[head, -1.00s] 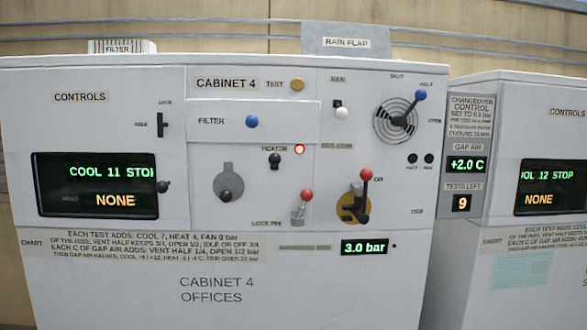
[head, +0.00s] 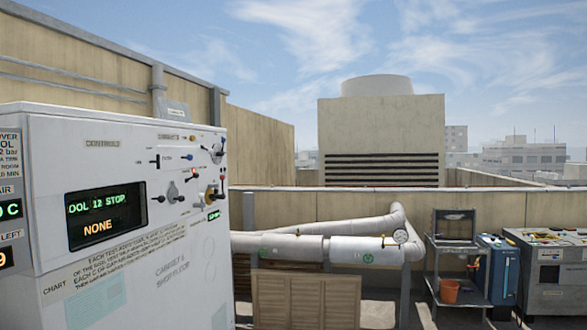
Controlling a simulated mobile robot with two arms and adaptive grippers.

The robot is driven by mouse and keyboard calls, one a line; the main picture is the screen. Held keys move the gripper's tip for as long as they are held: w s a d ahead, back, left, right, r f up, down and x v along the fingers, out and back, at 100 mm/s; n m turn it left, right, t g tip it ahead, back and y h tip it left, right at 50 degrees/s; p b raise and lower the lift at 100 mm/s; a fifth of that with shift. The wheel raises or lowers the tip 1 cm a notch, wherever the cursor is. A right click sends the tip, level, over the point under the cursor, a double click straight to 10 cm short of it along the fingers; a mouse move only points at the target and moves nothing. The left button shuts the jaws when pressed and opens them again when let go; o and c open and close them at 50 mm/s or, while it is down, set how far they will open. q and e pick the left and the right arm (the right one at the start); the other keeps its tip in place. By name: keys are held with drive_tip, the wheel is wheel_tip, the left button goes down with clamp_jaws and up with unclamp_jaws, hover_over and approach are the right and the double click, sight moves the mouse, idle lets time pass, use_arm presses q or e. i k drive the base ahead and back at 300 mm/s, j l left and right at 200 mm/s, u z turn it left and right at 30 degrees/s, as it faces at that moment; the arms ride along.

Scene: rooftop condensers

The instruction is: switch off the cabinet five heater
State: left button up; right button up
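A white cabinet (head: 150,215) stands at the left, seen at a steep angle. Its number label is too slanted to read with certainty. Its display (head: 105,214) reads "12 STOP" in green, partly cut, and "NONE" in orange. Its control panel (head: 180,185) is strongly foreshortened. Small black, blue and red knobs and levers show there, with a small reddish spot near the middle. I cannot tell how the heater switch is set. Neither of my grippers is in view.
A sliver of the changeover panel (head: 9,200) shows at the left edge. Beyond the cabinet are insulated pipes (head: 320,247) with a gauge, a wooden louvred panel (head: 305,300), a trolley (head: 455,260) with an orange bucket (head: 449,291), a blue case (head: 497,268) and a grey console (head: 548,275).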

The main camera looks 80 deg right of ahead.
sight(196, 175)
drive_tip(key=z, duration=1.9)
drive_tip(key=i+l, duration=0.15)
drive_tip(key=i+u, duration=0.1)
drive_tip(key=i, duration=1.35)
drive_tip(key=i+l, duration=0.15)
drive_tip(key=i, duration=0.25)
drive_tip(key=i+l, duration=0.15)
drive_tip(key=i, duration=0.25)
drive_tip(key=i+l, duration=0.1)
drive_tip(key=i, duration=0.3)
drive_tip(key=u, duration=0.05)
